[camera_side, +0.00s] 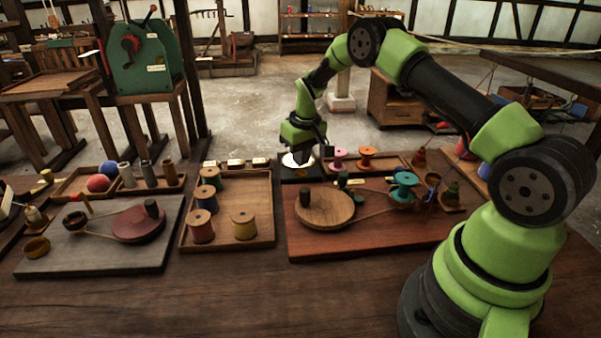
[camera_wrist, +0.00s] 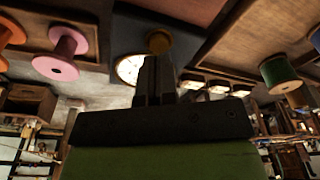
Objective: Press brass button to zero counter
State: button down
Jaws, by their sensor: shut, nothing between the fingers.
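The counter is a dark box (camera_side: 290,174) with a round white dial at the back of the bench. Its dial (camera_wrist: 127,69) shows partly behind my fingers in the wrist view; the reading is too small to tell. The brass button (camera_wrist: 159,41) is a round brass-coloured knob beside the dial, just beyond my fingertips in the wrist view. My gripper (camera_side: 303,158) points down over the counter in the side view. My gripper (camera_wrist: 155,62) is shut with nothing between its fingers. I cannot tell whether the fingertips touch the button.
A pink spool (camera_side: 339,158) and an orange spool (camera_side: 366,156) stand right of the counter. A red-brown board with a wooden wheel (camera_side: 325,207) lies in front. A tray of thread spools (camera_side: 257,195) is to the left. The bench's front (camera_side: 250,300) is clear.

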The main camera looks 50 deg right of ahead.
jog(key=shift+f, duration=1.15)
jog(key=shift+r, duration=3.5)
jog(key=shift+r, duration=0.1)
jog(key=s+a+r+t, duration=0.1)
jog(key=s+a+r, duration=0.35)
jog(key=r, duration=0.45)
jog(key=s+a+r+t, duration=0.2)
jog(key=s+a+r, duration=0.3)
jog(key=r, duration=0.4)
jog(key=s+a, duration=0.2)
jog(key=s, duration=0.3)
jog(key=s+a+r+t+y, duration=0.1)
jog(key=s+a, duration=0.2)
jog(key=s, duration=0.3)
jog(key=s+a+r+m+t+y, duration=0.1)
jog(key=s+a, duration=0.2)
jog(key=s, duration=0.3)
jog(key=shift+s+r, duration=0.25)
